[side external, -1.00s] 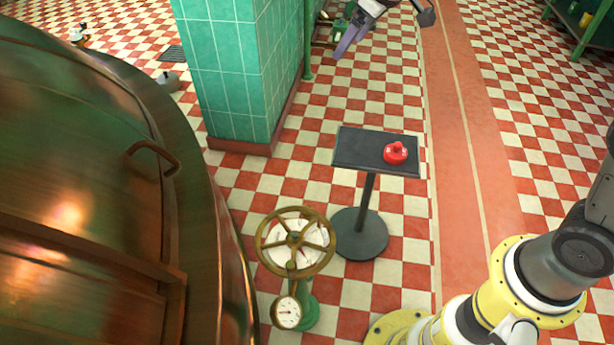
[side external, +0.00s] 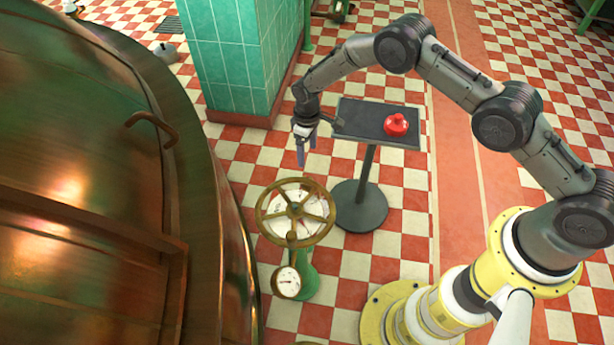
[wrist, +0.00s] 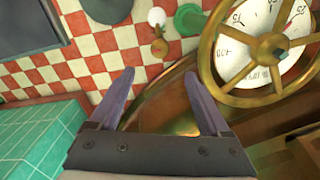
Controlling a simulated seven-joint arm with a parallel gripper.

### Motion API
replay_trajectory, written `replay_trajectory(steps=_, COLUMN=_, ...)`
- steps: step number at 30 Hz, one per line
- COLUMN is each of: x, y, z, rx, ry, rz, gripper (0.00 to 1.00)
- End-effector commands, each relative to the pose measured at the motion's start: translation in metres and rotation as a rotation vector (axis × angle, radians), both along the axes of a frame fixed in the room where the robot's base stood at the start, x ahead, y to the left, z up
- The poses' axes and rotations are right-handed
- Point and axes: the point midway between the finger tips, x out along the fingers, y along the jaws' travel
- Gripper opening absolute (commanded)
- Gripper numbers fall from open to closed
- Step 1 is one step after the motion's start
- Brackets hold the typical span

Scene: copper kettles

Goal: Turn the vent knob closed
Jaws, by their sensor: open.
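A brass spoked handwheel (side external: 295,209) stands in front of a white dial on a green base. In the wrist view the handwheel (wrist: 272,48) fills the upper right, with dial numbers showing between its spokes. A red knob-like piece (side external: 396,125) sits on a black stand; which of the two is the vent knob I cannot tell. My gripper (side external: 301,160) points down above and beyond the wheel's upper rim, apart from it. In the wrist view my gripper (wrist: 158,80) has its purple fingers spread with nothing held between them, to the left of the wheel.
A large copper kettle (side external: 80,190) fills the left side, with a curved handle (side external: 150,125). A green tiled pillar (side external: 235,60) stands behind my gripper. A small gauge (side external: 287,281) sits below the wheel. The black stand (side external: 355,120) is close on the right. Checkered floor lies around.

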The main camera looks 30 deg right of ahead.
Motion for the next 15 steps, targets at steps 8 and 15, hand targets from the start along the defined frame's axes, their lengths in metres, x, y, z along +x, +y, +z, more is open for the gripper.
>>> replay_trajectory(steps=8, x=0.000, y=0.000, z=-0.042, rx=0.000, ry=0.000, rz=0.001, gripper=0.81)
replay_trajectory(steps=15, x=0.000, y=0.001, z=-0.088, rx=0.001, ry=-0.002, rz=0.001, gripper=0.81)
